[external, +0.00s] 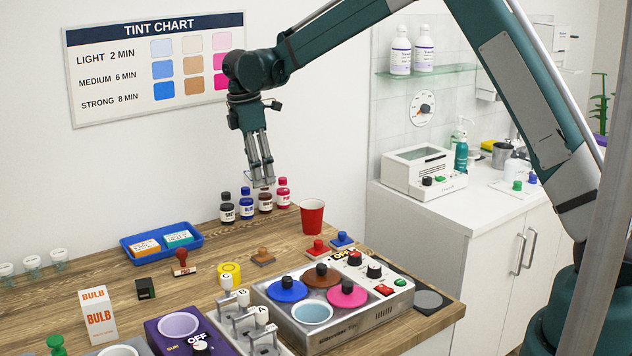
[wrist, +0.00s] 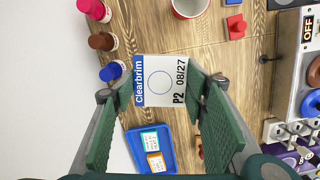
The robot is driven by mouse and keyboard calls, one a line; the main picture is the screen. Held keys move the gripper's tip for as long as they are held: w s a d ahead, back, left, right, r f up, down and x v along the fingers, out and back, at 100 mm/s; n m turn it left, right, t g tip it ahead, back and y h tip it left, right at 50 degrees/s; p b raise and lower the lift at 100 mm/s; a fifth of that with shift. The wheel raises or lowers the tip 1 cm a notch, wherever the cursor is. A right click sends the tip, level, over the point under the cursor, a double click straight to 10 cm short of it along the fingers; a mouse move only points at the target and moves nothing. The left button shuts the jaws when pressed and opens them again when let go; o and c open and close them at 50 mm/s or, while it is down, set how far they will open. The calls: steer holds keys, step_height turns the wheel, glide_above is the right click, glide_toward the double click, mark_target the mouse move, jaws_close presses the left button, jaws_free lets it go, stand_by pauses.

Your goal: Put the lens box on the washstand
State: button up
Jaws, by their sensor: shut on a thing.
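My gripper (external: 260,172) hangs fingers-down, high above the back of the wooden counter. In the wrist view my gripper (wrist: 161,88) is shut on the lens box (wrist: 160,82), a white box with a blue band reading "Clearbrim", a ring and "P2 08/27". In the external view the box is hard to make out between the fingertips. It is held clear of the counter. The washstand looks to be the white cabinet with a pale top (external: 484,205) at the right, well away from my gripper. Two other small boxes, orange (external: 146,247) and teal (external: 178,239), lie in a blue tray (external: 161,257).
Several ink bottles (external: 265,201) and a red cup (external: 312,217) stand below my gripper. A steel dye heater (external: 330,335) is at the front. On the white top stand a white machine (external: 420,170), a teal pump bottle (external: 461,154) and green and blue small items; its front middle is bare.

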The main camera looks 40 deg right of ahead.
steer(key=s+d+n+b, duration=0.1)
steer(key=s+d, duration=0.1)
steer(key=d, duration=2)
steer(key=s+d, duration=0.2)
steer(key=d, duration=1.9)
steer(key=s+d, duration=0.7)
steer(key=d, duration=0.4)
steer(key=s+d+n+b, duration=0.1)
steer(key=s+d, duration=0.6)
steer(key=d, duration=0.4)
steer(key=s+d, duration=0.6)
steer(key=d, duration=0.5)
step_height(320, 180, down, 7)
steer(key=shift+a, duration=0.25)
steer(key=shift+s, duration=0.1)
steer(key=shift+f, duration=3.05)
steer(key=shift+f, duration=0.15)
